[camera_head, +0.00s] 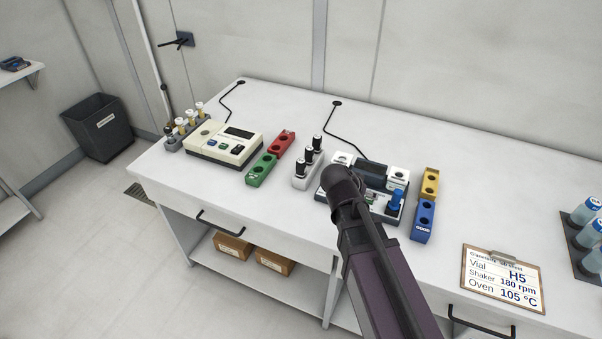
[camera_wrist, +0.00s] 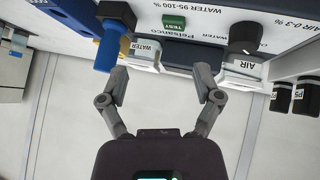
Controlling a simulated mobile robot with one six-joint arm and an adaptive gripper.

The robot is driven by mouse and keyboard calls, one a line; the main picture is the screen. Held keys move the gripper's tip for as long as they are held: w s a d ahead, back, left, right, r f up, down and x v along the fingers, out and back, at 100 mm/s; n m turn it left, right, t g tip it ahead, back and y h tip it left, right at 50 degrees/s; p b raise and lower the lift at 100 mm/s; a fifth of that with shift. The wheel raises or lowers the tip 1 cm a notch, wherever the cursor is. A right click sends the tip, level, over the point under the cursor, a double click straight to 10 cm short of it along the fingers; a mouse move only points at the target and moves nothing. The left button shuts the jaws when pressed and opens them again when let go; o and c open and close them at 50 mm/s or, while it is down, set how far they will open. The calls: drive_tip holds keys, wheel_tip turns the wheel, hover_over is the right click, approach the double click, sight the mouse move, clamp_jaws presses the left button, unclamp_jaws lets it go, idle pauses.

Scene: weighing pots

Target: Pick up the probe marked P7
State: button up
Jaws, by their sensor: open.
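Several black-capped probes stand in a white rack (camera_head: 307,171) left of the dark-framed meter in the head view. A blue plug-like piece (camera_wrist: 108,48) is close to the left finger. In the head view my arm hides the gripper.
A cream meter (camera_head: 225,143), green block (camera_head: 261,170) and red block (camera_head: 281,142) stand left of the rack. A yellow block (camera_head: 430,182) and blue block (camera_head: 423,220) stand right of the meter. A clipboard (camera_head: 502,279) lies farther right. The back of the bench is mostly clear.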

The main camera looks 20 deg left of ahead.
drive_tip(key=a+r+t+y+b, duration=0.1)
drive_tip(key=a+r+t, duration=0.15)
drive_tip(key=a, duration=0.95)
drive_tip(key=t+y+b, duration=0.1)
drive_tip(key=t+y, duration=0.1)
drive_tip(key=t, duration=0.2)
approach(299, 163)
drive_tip(key=v, duration=0.2)
drive_tip(key=shift+s+d+r+n, duration=0.1)
drive_tip(key=shift+d+r+n, duration=0.05)
drive_tip(key=shift+r+n, duration=0.15)
drive_tip(key=shift+f, duration=0.1)
drive_tip(key=shift+b+x, duration=1.85)
drive_tip(key=shift+x, duration=2.45)
drive_tip(key=shift+f+b+x, duration=0.2)
drive_tip(key=shift+b+x, duration=0.9)
drive_tip(key=shift+x, duration=1.55)
drive_tip(key=shift+s, duration=0.15)
